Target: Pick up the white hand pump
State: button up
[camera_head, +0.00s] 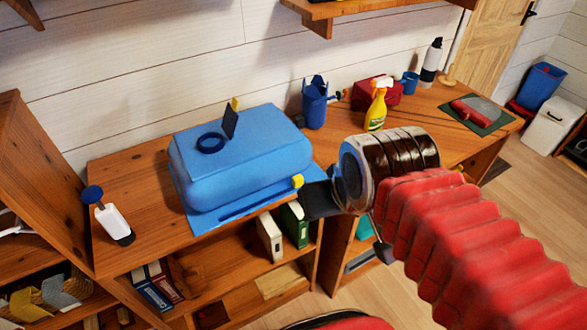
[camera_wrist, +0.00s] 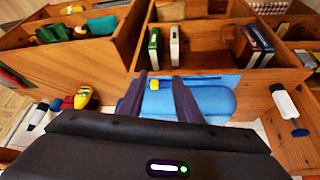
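The white hand pump (camera_head: 113,222) stands at the left end of the wooden desk, with a round blue knob on top and a black base. It also shows at the right side of the wrist view (camera_wrist: 285,103). My gripper (camera_head: 316,198) is right of the pump, well apart from it, near the front right corner of the big blue case. In the wrist view its two dark fingers (camera_wrist: 160,82) stand apart, with the blue case and a small yellow piece behind the gap. Nothing is held between them.
The blue case (camera_head: 240,165) fills the desk between pump and gripper; a dark blue ring (camera_head: 211,143) and an upright dark piece (camera_head: 231,122) are on it. A wooden cabinet (camera_head: 40,170) borders the left. A spray bottle (camera_head: 376,108) and blue cup (camera_head: 315,104) stand farther right. Bare desk surrounds the pump.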

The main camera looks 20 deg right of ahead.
aim_at(111, 220)
jog(key=u, duration=1.5)
jog(key=k, duration=0.45)
jog(key=i, duration=0.5)
